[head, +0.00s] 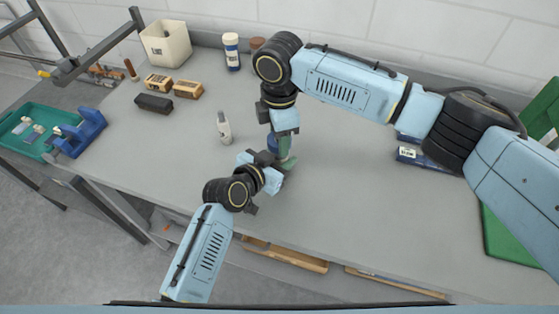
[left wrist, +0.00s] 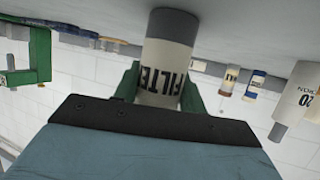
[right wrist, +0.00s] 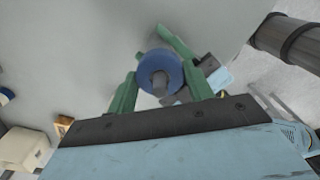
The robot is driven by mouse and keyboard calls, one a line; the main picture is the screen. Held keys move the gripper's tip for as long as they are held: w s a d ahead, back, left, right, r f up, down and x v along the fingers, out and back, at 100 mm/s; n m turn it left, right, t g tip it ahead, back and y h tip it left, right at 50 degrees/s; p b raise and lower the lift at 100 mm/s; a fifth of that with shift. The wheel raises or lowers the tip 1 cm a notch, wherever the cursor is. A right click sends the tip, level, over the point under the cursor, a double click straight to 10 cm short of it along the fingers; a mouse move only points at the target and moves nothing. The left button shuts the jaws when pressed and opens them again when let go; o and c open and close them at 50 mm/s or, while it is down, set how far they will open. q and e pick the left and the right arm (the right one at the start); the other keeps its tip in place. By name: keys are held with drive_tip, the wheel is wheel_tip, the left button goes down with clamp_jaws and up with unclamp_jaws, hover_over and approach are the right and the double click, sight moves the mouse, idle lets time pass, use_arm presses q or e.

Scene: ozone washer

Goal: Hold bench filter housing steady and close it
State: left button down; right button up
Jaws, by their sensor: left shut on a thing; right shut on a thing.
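The bench filter housing stands on the grey bench, mostly hidden by my grippers in the head view. In the left wrist view, its pale body (left wrist: 165,65) carries dark FILTER lettering and has a grey end against the bench. My left gripper (left wrist: 158,90) is shut around this body, with a green finger on each side; it also shows low at the housing in the head view (head: 270,168). My right gripper (head: 284,143) comes down from above. In the right wrist view, its green fingers are shut on the round blue cap (right wrist: 160,72), which has a grey knob in its middle.
A small grey-white bottle (head: 224,128) stands just left of the grippers. A blue clamp (head: 84,132) and teal tray (head: 35,130) are at left. Blue boxes (head: 415,156) lie right.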

drive_tip(key=o, duration=1.1)
drive_tip(key=shift+r, duration=0.15)
drive_tip(key=shift+r, duration=2.15)
drive_tip(key=shift+c, duration=0.4)
